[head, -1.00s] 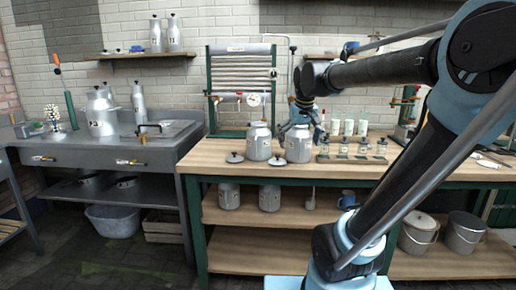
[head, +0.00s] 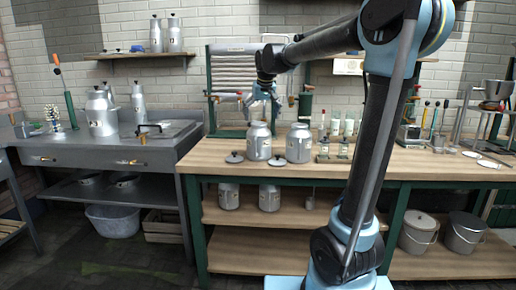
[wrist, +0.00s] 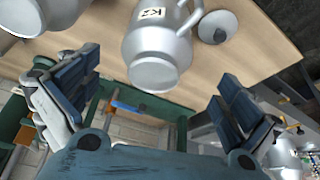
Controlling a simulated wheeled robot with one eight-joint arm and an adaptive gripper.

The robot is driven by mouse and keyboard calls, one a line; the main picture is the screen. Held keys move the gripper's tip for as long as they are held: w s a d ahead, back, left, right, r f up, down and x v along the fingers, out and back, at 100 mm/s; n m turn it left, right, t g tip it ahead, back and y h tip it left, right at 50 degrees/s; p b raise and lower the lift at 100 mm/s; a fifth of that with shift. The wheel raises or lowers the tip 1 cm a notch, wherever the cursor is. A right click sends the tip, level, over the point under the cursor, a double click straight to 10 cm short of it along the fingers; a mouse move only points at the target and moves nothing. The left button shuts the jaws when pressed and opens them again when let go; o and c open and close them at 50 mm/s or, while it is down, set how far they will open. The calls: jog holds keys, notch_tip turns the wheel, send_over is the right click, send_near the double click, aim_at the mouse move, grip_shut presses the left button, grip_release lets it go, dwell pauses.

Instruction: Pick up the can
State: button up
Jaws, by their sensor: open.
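Two metal cans stand upright on the wooden bench, a left can (head: 258,143) and a right can (head: 299,145). My gripper (head: 264,104) hangs above the left can, apart from it. In the wrist view the open fingers (wrist: 160,66) spread on either side of a can labelled K2 (wrist: 150,40), which appears to be the left can. Nothing is held. Part of another can (wrist: 45,12) shows at the top left of the wrist view.
A lid (head: 235,157) lies left of the left can, and another (head: 276,161) lies between the cans. Small jars (head: 323,151) stand to the right. A rack (head: 226,85) stands behind. More cans sit on the lower shelf (head: 229,197).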

aim_at(259, 138)
jog(key=x, duration=1.2)
jog(key=shift+w+d+f, duration=0.15)
jog(key=shift+f, duration=0.05)
jog(key=c, duration=1.1)
